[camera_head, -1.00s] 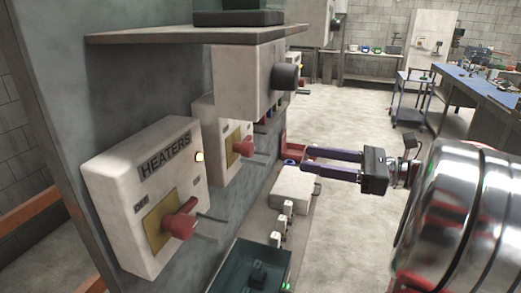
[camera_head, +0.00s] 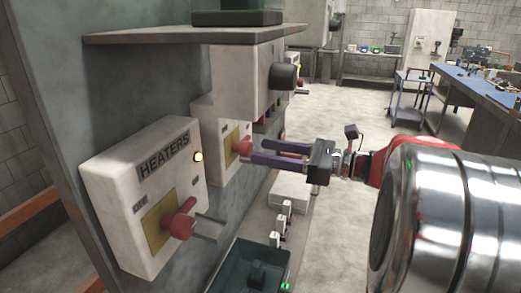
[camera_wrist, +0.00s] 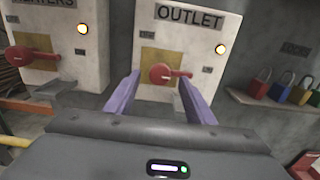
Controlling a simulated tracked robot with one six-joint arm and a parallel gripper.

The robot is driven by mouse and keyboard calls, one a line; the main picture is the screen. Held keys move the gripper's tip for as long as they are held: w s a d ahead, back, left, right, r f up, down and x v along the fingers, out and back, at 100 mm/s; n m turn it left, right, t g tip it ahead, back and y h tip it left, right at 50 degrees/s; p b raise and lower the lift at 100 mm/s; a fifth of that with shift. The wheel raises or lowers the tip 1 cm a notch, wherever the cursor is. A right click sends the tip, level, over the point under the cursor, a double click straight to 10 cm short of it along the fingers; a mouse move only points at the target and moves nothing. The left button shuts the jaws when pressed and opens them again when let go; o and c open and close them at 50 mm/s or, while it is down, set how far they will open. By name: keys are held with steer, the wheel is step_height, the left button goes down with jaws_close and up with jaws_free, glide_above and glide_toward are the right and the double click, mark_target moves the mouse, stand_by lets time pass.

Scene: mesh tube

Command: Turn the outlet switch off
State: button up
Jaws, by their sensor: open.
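The outlet box (camera_wrist: 188,38) is a pale box on the wall with a lit yellow lamp, labelled OUTLET in the wrist view. Its red switch handle (camera_wrist: 164,74) sits on a yellow plate and points right. In the head view the outlet box (camera_head: 219,150) stands behind the heaters box, with its red handle (camera_head: 240,147) partly visible. My gripper (camera_wrist: 158,88) is open, its purple fingers on either side of the red handle in the wrist view. In the head view my gripper (camera_head: 250,152) is at the handle; I cannot tell whether the fingers touch it.
The heaters box (camera_head: 150,190) with a red handle (camera_head: 181,222) and lit lamp is in front on the left. A box with a black knob (camera_head: 284,77) is above. A shelf of coloured locks (camera_wrist: 268,98) is at right. A dark green bin (camera_head: 250,265) sits below.

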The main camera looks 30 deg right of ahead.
mark_target(252, 149)
steer(key=shift+x, duration=1.55)
steer(key=shift+c, duration=0.4)
